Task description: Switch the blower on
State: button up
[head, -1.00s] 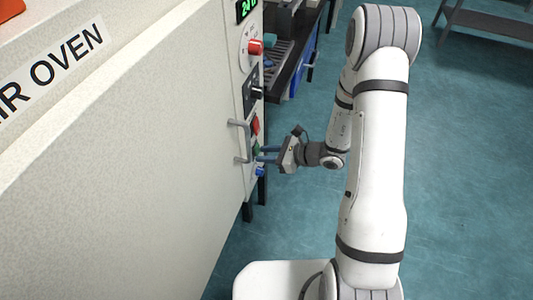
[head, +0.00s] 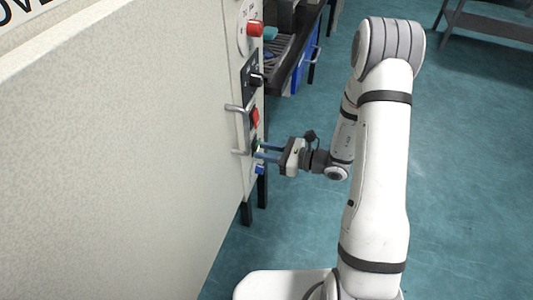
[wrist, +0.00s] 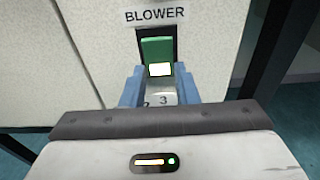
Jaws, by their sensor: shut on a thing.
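The blower switch (wrist: 156,50) is a green rocker in a dark frame under the word BLOWER in the wrist view. A bright white patch shows at its lower end. My gripper (wrist: 160,80) has its blue fingers on either side of the switch's lower end and is shut on it. A grey piece marked 3 shows between the fingers; I cannot tell what it belongs to. In the head view my gripper (head: 259,151) reaches left to the oven's panel, and only a little green of the switch shows by the fingertips.
A metal handle (head: 239,130) stands out at the left. Open floor (head: 470,180) lies right of my arm.

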jog(key=shift+c, duration=0.2)
jog(key=o, duration=1)
jog(key=v, duration=0.7)
jog(key=shift+s+d+p, duration=0.15)
jog(key=shift+d+p, duration=0.25)
